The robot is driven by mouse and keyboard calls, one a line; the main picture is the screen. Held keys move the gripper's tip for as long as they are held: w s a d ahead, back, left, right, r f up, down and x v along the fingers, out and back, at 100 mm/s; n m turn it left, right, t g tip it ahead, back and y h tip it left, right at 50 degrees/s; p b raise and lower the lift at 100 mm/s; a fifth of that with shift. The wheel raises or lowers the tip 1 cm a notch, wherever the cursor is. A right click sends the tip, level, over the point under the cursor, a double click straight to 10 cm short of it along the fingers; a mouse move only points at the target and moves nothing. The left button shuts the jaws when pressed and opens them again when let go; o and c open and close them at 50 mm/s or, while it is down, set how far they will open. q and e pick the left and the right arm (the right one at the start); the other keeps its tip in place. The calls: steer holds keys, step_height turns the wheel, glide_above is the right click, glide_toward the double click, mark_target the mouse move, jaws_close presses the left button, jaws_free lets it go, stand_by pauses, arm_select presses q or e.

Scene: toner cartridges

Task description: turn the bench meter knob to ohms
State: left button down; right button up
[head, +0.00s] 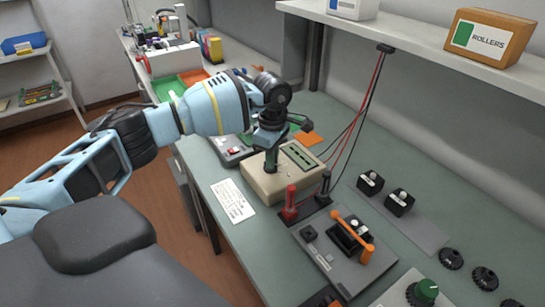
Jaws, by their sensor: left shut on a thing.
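The bench meter is a beige box (258,187) on the grey-green bench, with a dark green display (299,156) on its top right. My left gripper (270,168) points straight down onto the left part of the meter's top and is shut on the meter's knob. The fingers hide the knob and its markings, so I cannot tell which setting it points to. My right gripper is not in view.
Red and black probe holders (290,206) stand just right of the meter, with cables hanging from the shelf above. A fixture with an orange handle (352,236) lies nearer. A white printed card (232,200) lies left of the meter. A ROLLERS box (487,38) sits on the shelf.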

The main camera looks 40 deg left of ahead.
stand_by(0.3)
arm_select(q)
steer(key=c, duration=1.5)
jaws_free()
steer(key=shift+r, duration=0.1)
step_height(320, 180, up, 8)
steer(key=shift+f, duration=0.2)
steer(key=shift+s, duration=0.1)
